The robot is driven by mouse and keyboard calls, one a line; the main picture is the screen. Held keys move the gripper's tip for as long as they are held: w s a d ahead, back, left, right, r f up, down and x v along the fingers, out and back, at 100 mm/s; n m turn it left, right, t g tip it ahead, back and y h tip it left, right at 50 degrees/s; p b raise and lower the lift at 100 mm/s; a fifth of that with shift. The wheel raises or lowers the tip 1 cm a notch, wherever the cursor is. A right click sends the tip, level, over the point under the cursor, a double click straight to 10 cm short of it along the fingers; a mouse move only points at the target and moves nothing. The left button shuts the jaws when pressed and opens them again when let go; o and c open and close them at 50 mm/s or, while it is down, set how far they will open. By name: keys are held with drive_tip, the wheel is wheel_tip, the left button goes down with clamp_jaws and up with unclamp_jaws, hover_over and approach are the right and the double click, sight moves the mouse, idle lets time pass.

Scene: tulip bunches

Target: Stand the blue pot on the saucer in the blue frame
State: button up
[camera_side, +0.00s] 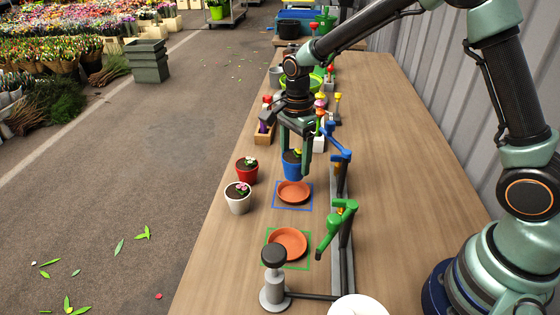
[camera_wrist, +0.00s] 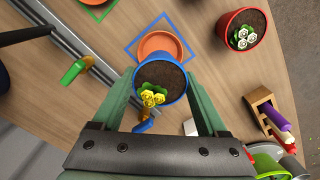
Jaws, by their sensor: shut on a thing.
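The blue pot (camera_side: 292,170) holds dark soil and a yellow-flowered plant. My gripper (camera_side: 295,165) is shut on it, with a finger on either side. In the wrist view the blue pot (camera_wrist: 160,77) sits between the fingers of my gripper (camera_wrist: 161,90). The terracotta saucer (camera_side: 293,191) lies inside the blue frame (camera_side: 276,206) on the table, just nearer the side camera than the pot. In the wrist view the saucer (camera_wrist: 160,40) and the blue frame (camera_wrist: 133,46) show just beyond the pot, whose rim overlaps the saucer's near edge. The pot's base is hidden there.
A red pot (camera_side: 246,170) and a white pot (camera_side: 238,204) stand left of the blue frame. Another saucer (camera_side: 288,240) lies in a green frame (camera_side: 308,268). Blue (camera_side: 338,154) and green (camera_side: 345,208) taps stand at right.

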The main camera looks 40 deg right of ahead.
sight(294, 177)
drive_tip(key=shift+f, duration=3)
drive_tip(key=shift+f, duration=0.1)
drive_tip(key=o, duration=1.4)
wheel_tip(294, 177, up, 11)
drive_tip(key=shift+r, duration=0.75)
drive_tip(key=shift+s+d+r+n+t, duration=0.95)
drive_tip(key=shift+s+r+n, duration=0.6)
drive_tip(key=shift+s+n, duration=1.25)
drive_tip(key=shift+s+d+r+n+t, duration=0.9)
drive_tip(key=shift+s+r+n, duration=0.7)
drive_tip(key=shift+s+n, duration=1.15)
drive_tip(key=shift+s+d+r+n+t, duration=0.95)
drive_tip(key=shift+s+r+n, duration=0.9)
drive_tip(key=shift+n, duration=1.6)
drive_tip(key=shift+s+f, duration=0.25)
